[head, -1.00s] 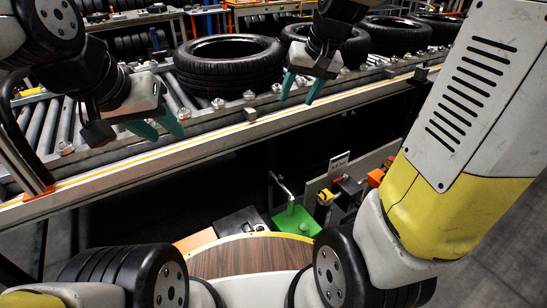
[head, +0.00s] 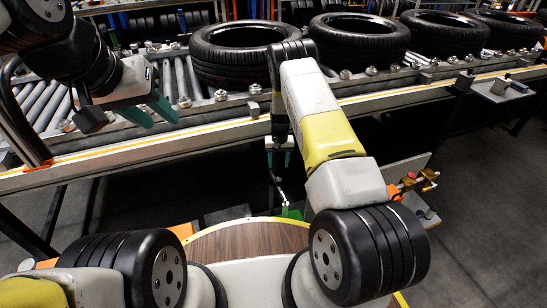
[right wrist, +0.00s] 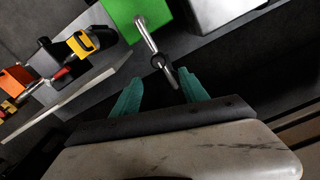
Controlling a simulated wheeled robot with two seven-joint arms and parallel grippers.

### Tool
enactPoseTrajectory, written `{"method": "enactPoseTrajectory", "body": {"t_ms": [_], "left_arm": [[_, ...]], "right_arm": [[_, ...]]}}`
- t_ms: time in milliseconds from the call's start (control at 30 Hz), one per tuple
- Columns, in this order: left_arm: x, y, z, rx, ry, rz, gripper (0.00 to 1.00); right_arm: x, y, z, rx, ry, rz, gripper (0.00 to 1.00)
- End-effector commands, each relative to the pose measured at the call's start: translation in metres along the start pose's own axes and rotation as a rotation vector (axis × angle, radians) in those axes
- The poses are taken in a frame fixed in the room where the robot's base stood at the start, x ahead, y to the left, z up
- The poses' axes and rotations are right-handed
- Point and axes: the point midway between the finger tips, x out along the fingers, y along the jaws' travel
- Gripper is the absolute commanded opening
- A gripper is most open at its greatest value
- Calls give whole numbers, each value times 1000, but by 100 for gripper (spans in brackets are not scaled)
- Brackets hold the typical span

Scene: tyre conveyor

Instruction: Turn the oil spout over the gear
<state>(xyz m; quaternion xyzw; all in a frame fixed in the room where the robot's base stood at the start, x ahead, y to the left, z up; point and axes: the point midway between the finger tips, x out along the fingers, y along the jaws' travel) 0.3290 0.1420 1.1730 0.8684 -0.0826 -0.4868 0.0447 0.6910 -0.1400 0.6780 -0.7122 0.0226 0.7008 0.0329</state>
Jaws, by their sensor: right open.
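The oil spout (right wrist: 147,34) is a thin silver tube with a dark end, rising from a green box (right wrist: 122,14); it also shows in the head view (head: 281,190). My right gripper (right wrist: 160,82) is open, and the spout's dark end lies between or just beyond its teal fingertips. I see no clear contact. In the head view the right gripper (head: 280,149) is just above the spout, partly hidden by my arm. My left gripper (head: 153,112) is open and empty in front of the conveyor. I cannot make out a gear.
A roller conveyor (head: 215,133) with several tyres (head: 362,42) runs across the back. In the right wrist view, a yellow-and-black item (right wrist: 84,42), an orange block (right wrist: 15,79) and a grey box (right wrist: 215,12) stand near the green box. A round wooden top (head: 245,243) is in front.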

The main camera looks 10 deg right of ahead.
Motion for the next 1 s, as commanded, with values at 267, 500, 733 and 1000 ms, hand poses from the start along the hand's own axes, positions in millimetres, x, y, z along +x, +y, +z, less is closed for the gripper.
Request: {"method": "enactPoseTrajectory", "body": {"t_ms": [267, 500, 733, 1000], "left_arm": [[0, 0, 0, 0, 0, 0, 36], [0, 0, 0, 0, 0, 0, 36], [0, 0, 0, 0, 0, 0, 36], [0, 0, 0, 0, 0, 0, 36]], "right_arm": [[42, 1, 6, -10, -16, 16, 52], [80, 2, 8, -8, -18, 15, 52], [106, 2, 7, -10, -16, 15, 52], [110, 2, 8, -9, -16, 15, 52]]}}
